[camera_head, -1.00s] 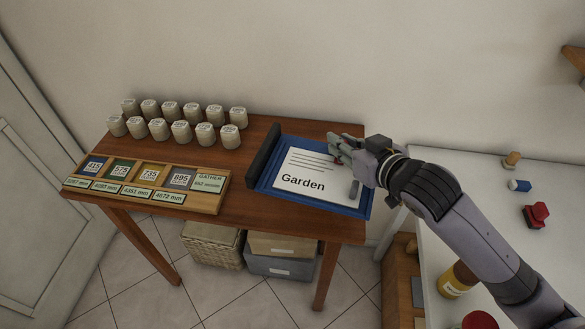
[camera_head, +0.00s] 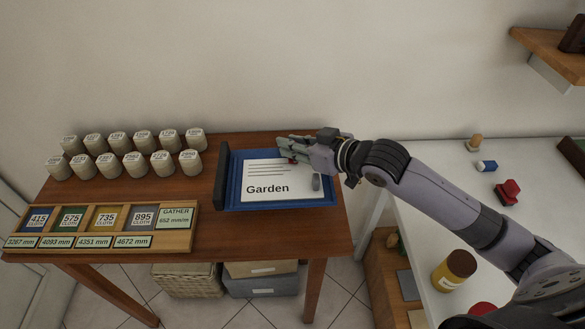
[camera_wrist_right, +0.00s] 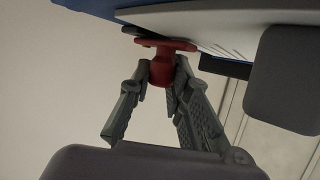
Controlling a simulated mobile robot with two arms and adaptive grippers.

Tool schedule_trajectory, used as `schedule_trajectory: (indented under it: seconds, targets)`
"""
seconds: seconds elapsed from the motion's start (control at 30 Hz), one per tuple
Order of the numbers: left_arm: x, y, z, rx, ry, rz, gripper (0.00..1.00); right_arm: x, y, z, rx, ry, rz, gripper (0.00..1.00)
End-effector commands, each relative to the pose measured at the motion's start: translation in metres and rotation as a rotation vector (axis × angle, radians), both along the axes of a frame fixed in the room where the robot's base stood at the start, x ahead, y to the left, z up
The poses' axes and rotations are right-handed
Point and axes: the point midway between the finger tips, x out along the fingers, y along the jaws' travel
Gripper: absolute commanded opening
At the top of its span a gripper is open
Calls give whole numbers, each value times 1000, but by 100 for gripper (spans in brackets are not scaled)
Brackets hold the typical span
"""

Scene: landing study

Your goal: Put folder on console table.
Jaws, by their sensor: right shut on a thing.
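A white folder (camera_head: 280,187) labelled "Garden" lies face up over a blue tray (camera_head: 234,182) at the right end of the brown wooden console table (camera_head: 140,205). My right gripper (camera_head: 287,151) is at the folder's far right edge, its arm coming in from the right. In the right wrist view its fingers are shut on a red knob (camera_wrist_right: 162,68) that appears joined to the folder, whose pale side (camera_wrist_right: 215,22) shows above. Whether the folder touches the tray is hard to tell. My left gripper is not in view.
Several labelled pale jars (camera_head: 133,165) stand at the table's back left. A wooden board with cloth swatches (camera_head: 100,226) lies in front of them. A dark upright bar (camera_head: 221,176) borders the tray. A white worktop (camera_head: 440,215) with a brown jar (camera_head: 455,268) is right.

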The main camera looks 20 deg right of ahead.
Motion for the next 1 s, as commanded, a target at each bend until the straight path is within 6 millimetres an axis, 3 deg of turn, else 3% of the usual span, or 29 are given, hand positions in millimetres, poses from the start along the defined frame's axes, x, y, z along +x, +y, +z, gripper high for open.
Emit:
schedule_trajectory:
  seconds: [0.1, 0.33, 0.57, 0.77, 0.8, 1.0]
  targets:
    - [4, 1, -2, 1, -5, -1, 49, 0, 0, -21, 0, 0, 0, 0]
    - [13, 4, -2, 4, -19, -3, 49, 0, 0, -36, 2, -1, 0, 0]
    - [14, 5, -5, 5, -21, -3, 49, 0, 0, -70, 1, 0, 0, 0]
    - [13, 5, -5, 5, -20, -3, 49, 0, 0, -72, 0, -4, 1, 0]
    - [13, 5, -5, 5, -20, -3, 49, 0, 0, -73, -2, -1, 1, 18]
    - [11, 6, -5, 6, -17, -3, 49, 0, 0, -73, -1, -2, 1, 32]
